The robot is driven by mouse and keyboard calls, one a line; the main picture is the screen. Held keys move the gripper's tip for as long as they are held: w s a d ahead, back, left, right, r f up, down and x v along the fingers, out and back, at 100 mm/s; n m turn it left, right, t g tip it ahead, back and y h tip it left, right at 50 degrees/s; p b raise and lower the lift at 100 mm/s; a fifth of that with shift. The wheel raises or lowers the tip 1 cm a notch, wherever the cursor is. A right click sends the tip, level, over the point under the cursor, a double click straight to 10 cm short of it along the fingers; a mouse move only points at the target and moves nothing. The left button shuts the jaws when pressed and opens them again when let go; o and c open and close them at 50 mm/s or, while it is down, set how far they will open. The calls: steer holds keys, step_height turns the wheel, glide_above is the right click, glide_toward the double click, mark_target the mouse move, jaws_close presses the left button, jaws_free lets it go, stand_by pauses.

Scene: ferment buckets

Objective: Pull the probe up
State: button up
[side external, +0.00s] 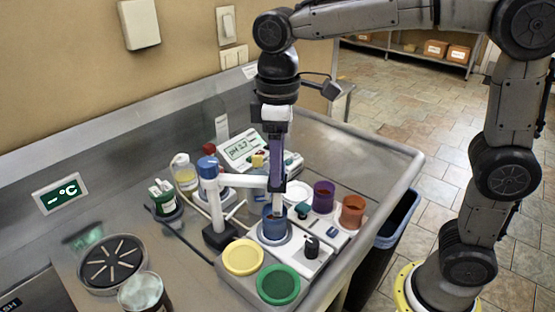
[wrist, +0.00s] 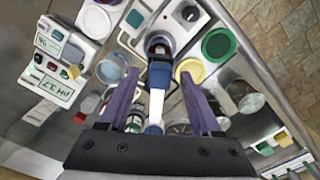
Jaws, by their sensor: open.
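The probe (side external: 277,203) stands upright on a white stand arm (side external: 240,181), its lower end in the blue bucket (side external: 274,229). In the wrist view the stand arm (wrist: 157,105) runs from the blue stand knob (wrist: 153,129) to the holder above the blue bucket (wrist: 158,40). My gripper (side external: 277,188) points down over the holder with its purple fingers. In the wrist view my gripper (wrist: 160,76) is open, one finger on each side of the holder end. The upper probe is hidden behind the fingers in the side view. I cannot tell whether a finger touches it.
A pH meter (side external: 243,149) stands behind. Purple (side external: 324,194) and orange (side external: 353,210) buckets are to the right; yellow (side external: 243,257) and green (side external: 278,285) lids lie in front. The blue-topped stand post (side external: 207,168) is close left of my gripper. A round dark rack (side external: 112,263) is front left.

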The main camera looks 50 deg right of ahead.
jaws_close()
stand_by(0.3)
steer(key=shift+r, duration=0.1)
stand_by(1.0)
